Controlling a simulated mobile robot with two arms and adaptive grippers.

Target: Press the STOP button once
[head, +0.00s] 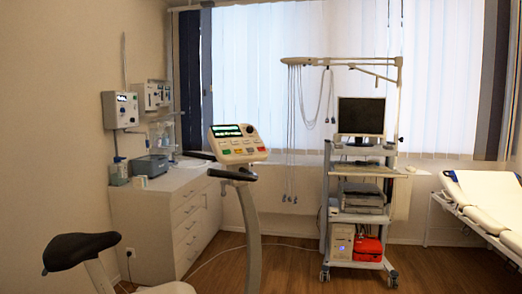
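The exercise bike's console (236,153) stands on an upright post near the middle of the head view. It has a dark lit screen (227,131) and several small coloured buttons below and beside it, some of them reddish. The lettering is too small to read, so I cannot tell which button is STOP. Neither of my grippers is in view, and nothing touches the console.
The bike's black saddle (80,249) is at the lower left. A white drawer cabinet (178,215) stands behind the bike. A wheeled equipment cart (359,205) and a white couch (484,205) are to the right. Wooden floor (290,268) is open between bike and cart, with a thin cable across it.

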